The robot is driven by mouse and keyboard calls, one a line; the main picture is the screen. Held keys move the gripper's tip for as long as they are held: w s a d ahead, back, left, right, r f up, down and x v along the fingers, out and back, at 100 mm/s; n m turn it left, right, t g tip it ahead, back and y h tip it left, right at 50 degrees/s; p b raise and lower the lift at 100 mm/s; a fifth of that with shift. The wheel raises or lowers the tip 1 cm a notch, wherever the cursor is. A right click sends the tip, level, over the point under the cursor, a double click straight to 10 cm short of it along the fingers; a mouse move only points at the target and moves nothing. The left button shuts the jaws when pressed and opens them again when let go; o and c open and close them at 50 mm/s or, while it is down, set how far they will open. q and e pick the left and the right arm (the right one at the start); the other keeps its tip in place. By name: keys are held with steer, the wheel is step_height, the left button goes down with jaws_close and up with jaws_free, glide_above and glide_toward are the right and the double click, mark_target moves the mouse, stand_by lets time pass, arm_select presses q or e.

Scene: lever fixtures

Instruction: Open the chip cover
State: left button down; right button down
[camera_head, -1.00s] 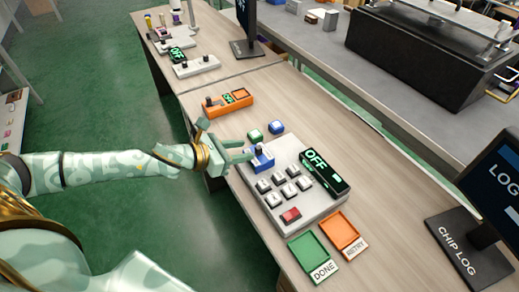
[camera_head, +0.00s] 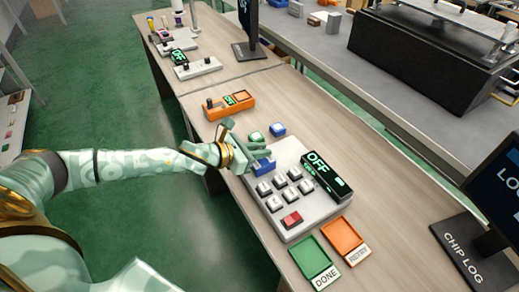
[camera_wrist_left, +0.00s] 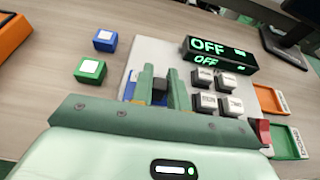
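A blue fixture (camera_head: 263,168), which looks like the chip cover, sits at the far left corner of the pale button board (camera_head: 318,208). It carries a small black knob (camera_wrist_left: 160,88). My left gripper (camera_head: 262,156) is over the fixture with its two green fingers (camera_wrist_left: 161,85) on either side of the knob. The knob fills the gap between them, so the gripper looks shut on it. The fingers and palm hide most of the blue fixture in the left wrist view. The cover looks down. My right gripper is in neither view.
The board also has several grey keys (camera_head: 279,185), a red key (camera_head: 291,220) and a black OFF display (camera_head: 326,178). A green block (camera_head: 255,136) and blue block (camera_head: 277,129) stand beyond. Green (camera_head: 314,257) and orange trays (camera_head: 344,235) lie nearer.

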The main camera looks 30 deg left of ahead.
arm_select(q)
steer(key=w+d, duration=0.1)
steer(key=w, duration=0.1)
steer(key=w+d, duration=0.2)
steer(key=w, duration=0.1)
steer(key=w+d, duration=0.1)
steer(key=w, duration=0.2)
steer(key=shift+d, duration=0.3)
steer(key=c, duration=1.6)
jaws_free()
steer(key=shift+o, duration=1.2)
steer(key=shift+w+d, duration=0.15)
